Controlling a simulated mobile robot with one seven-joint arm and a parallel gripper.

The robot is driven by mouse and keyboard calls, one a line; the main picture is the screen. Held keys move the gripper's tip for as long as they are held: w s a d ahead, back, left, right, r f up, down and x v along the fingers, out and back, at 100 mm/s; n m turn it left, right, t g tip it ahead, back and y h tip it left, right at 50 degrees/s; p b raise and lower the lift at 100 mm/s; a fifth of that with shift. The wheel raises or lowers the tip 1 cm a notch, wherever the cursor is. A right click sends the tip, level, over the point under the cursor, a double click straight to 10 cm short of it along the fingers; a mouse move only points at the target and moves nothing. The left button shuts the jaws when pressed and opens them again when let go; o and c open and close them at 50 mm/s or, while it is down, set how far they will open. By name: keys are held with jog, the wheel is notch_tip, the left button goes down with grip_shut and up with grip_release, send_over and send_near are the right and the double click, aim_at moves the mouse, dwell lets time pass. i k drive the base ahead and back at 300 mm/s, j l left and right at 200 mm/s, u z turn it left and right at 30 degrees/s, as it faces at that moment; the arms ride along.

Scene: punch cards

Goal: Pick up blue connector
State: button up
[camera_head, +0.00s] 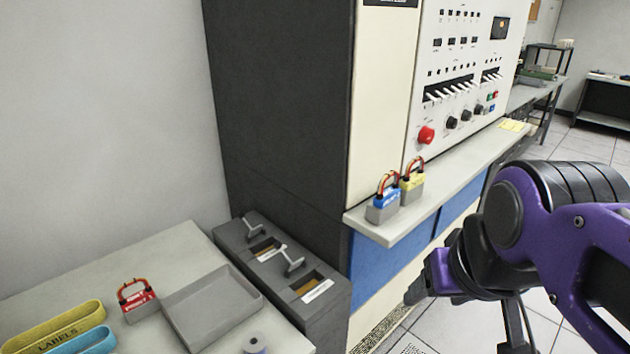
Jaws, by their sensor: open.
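The blue connector (386,204) is a small grey block with a blue labelled top and a red-orange wire loop. It stands upright near the left end of the narrow ledge on the machine's front. A similar yellow connector (413,184) stands close behind it to the right. My gripper (463,318) is open at the end of my purple arm, right of and lower in the picture than the blue connector. It is apart from the ledge, with floor tiles showing behind it. Nothing shows between its fingers, though they are partly hidden.
A grey box (330,282) with levers stands next to the table. The ledge (456,183) is mostly clear right of the connectors.

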aim_at(386, 203)
jog(key=u, duration=1.15)
jog(key=l+u, duration=0.35)
jog(key=l, duration=1.15)
